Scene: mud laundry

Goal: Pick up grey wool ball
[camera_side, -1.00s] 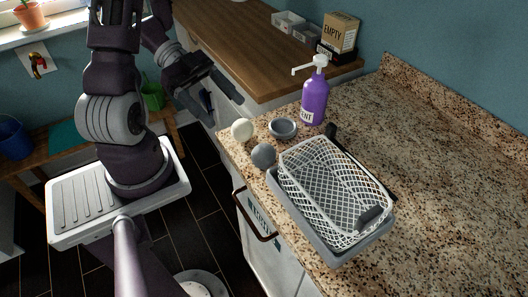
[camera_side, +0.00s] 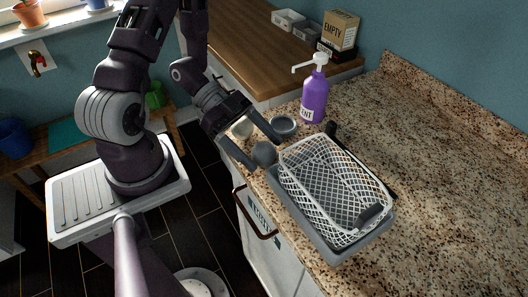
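One finger reaches down on the left near the counter edge, the other on the right near the grey bowl. I cannot tell whether either finger touches the ball. A white ball (camera_side: 242,129) lies just behind, partly covered by my gripper.
A white mesh basket (camera_side: 330,190) rests in the grey tray (camera_side: 345,254) right beside the ball. A grey bowl (camera_side: 284,126) and a purple pump bottle (camera_side: 314,98) stand behind. The counter (camera_side: 450,170) is clear to the right. A wooden worktop (camera_side: 235,45) lies beyond.

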